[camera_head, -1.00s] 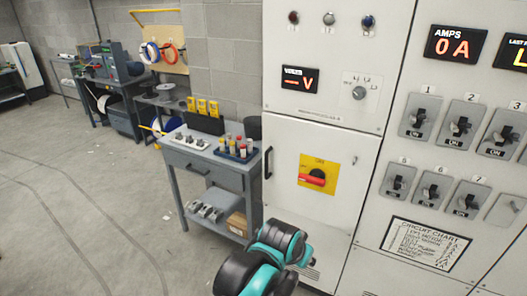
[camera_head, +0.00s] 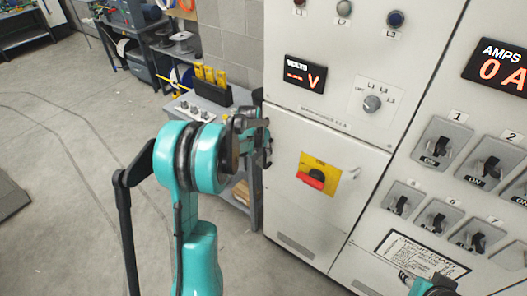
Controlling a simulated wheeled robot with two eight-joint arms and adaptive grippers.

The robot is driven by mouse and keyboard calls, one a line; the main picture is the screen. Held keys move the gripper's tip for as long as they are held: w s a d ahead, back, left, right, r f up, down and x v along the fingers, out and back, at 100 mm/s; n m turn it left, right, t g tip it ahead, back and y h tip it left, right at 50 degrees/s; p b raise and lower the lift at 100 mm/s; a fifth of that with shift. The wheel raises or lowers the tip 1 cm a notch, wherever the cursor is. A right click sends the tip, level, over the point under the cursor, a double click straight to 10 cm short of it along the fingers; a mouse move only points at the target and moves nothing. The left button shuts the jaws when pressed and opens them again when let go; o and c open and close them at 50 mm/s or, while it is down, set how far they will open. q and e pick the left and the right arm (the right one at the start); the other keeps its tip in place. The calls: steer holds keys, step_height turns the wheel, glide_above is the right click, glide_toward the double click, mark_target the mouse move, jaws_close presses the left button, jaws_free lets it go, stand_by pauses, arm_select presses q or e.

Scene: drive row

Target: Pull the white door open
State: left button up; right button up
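The white door (camera_head: 290,200) is the lower panel of the cabinet, with a yellow plate and red rotary switch (camera_head: 312,178) on it. It looks closed flush with the frame.
A grey workbench (camera_head: 205,92) with yellow items stands left of the cabinet, partly behind my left arm. Breaker switches (camera_head: 440,142) and a circuit chart (camera_head: 420,255) are on the panel to the right. Open concrete floor (camera_head: 60,130) lies to the left.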

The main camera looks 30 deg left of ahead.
mark_target(264, 153)
arm_select(q)
steer(key=x, duration=0.6)
steer(key=shift+b, duration=0.4)
jaws_close()
